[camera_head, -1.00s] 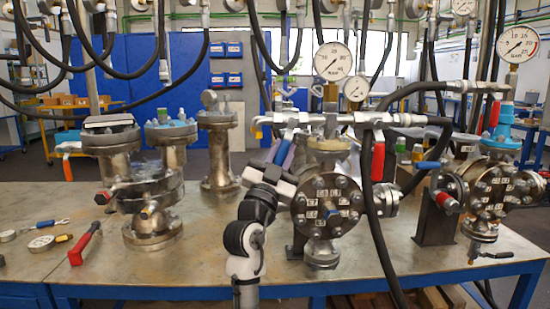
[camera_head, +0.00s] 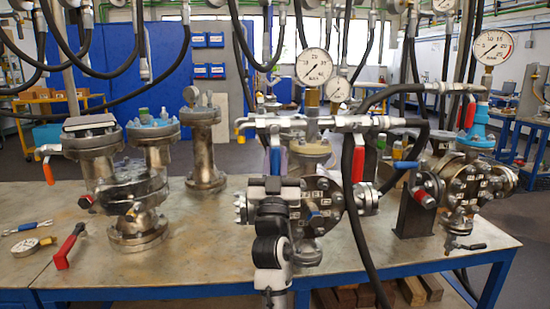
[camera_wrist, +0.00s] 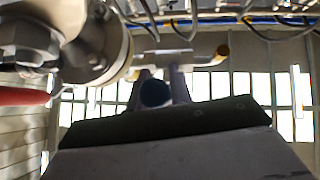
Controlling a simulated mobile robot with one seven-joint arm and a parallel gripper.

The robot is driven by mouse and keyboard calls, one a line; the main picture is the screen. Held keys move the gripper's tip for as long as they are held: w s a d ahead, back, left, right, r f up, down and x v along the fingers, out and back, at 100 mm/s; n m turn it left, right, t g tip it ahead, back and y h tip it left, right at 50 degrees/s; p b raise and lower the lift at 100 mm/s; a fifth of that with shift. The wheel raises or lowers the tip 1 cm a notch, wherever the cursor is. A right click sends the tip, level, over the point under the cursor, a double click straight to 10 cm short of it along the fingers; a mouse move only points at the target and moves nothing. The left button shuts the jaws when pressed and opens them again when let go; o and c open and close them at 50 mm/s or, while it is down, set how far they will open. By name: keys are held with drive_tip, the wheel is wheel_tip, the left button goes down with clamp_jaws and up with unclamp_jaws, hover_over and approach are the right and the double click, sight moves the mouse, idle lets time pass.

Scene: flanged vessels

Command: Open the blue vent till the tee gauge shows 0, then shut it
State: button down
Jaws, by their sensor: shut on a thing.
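The tee gauge (camera_head: 313,66) is a white round dial above the flanged vessel (camera_head: 322,205); its needle seems to point to the lower left, but the reading is too small to be sure. A pipe with valves (camera_head: 345,122) runs across below it. My gripper (camera_head: 275,182) stands in front of the vessel's left side, just below that pipe. In the wrist view, its fingers (camera_wrist: 163,90) are shut on the blue vent handle, whose round blue end (camera_wrist: 155,93) shows between them. In the head view the blue handle (camera_head: 276,158) shows partly above my gripper. The handle's exact angle is unclear.
A red-handled valve (camera_head: 358,165) and a blue lever (camera_head: 407,165) are to the right. A black hose (camera_head: 350,220) hangs in front of the vessel. Other vessels (camera_head: 95,150) stand left. A red-handled tool (camera_head: 69,246) lies on the table (camera_head: 180,265).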

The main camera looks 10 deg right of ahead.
drive_tip(key=shift+h, duration=0.3)
drive_tip(key=c, duration=1.3)
unclamp_jaws()
drive_tip(key=shift+d, duration=0.1)
drive_tip(key=shift+o, duration=0.2)
drive_tip(key=b+v, duration=0.3)
drive_tip(key=v, duration=1)
drive_tip(key=shift+s+f, duration=0.2)
drive_tip(key=shift+s, duration=0.15)
